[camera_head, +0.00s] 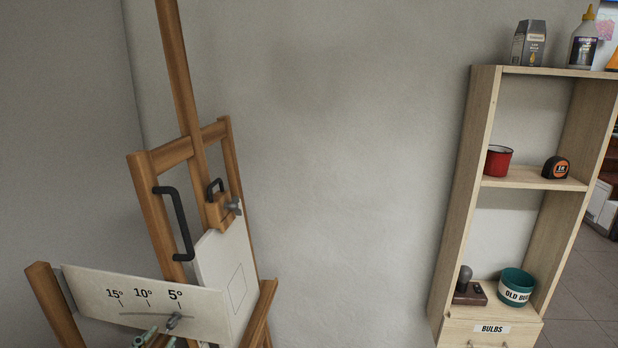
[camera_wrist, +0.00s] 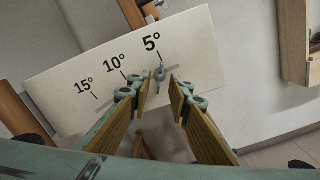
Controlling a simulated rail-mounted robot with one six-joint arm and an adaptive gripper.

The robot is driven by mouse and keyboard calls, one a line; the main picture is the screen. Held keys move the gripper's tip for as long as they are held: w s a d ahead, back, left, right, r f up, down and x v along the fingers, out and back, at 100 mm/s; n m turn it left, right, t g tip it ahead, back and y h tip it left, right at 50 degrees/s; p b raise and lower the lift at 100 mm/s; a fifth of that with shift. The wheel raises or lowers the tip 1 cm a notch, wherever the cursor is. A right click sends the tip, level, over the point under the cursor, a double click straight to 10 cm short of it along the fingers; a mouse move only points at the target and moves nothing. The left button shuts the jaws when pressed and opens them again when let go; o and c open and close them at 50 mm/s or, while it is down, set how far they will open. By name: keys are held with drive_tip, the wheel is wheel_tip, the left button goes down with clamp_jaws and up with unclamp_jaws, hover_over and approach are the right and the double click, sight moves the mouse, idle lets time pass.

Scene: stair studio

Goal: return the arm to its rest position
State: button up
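My gripper (camera_wrist: 160,92) is open and empty in the wrist view, its two fingers spread apart in front of a white angle plate (camera_wrist: 205,65) marked 15°, 10° and 5°. A grey pointer knob (camera_wrist: 160,74) sits on the plate just under the 5° mark and shows in the gap beyond the fingertips. Whether a finger touches it cannot be told. In the head view the plate (camera_head: 90,284) is fixed low on a wooden easel (camera_head: 170,152), with the knob (camera_head: 173,321) below 5°. Only small parts of my gripper (camera_head: 157,339) show at the bottom edge there.
The easel has a black handle (camera_head: 177,222) and an upper clamp knob (camera_head: 234,206). A wooden shelf (camera_head: 468,190) at right holds a red mug (camera_head: 498,161), a tape measure (camera_head: 556,168), a stamp (camera_head: 468,288) and a teal bowl (camera_head: 517,284). Bare wall (camera_head: 340,150) lies between.

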drive_tip(key=shift+w+d, duration=0.15)
drive_tip(key=shift+w, duration=1.15)
drive_tip(key=shift+c, duration=0.6)
drive_tip(key=c, duration=0.4)
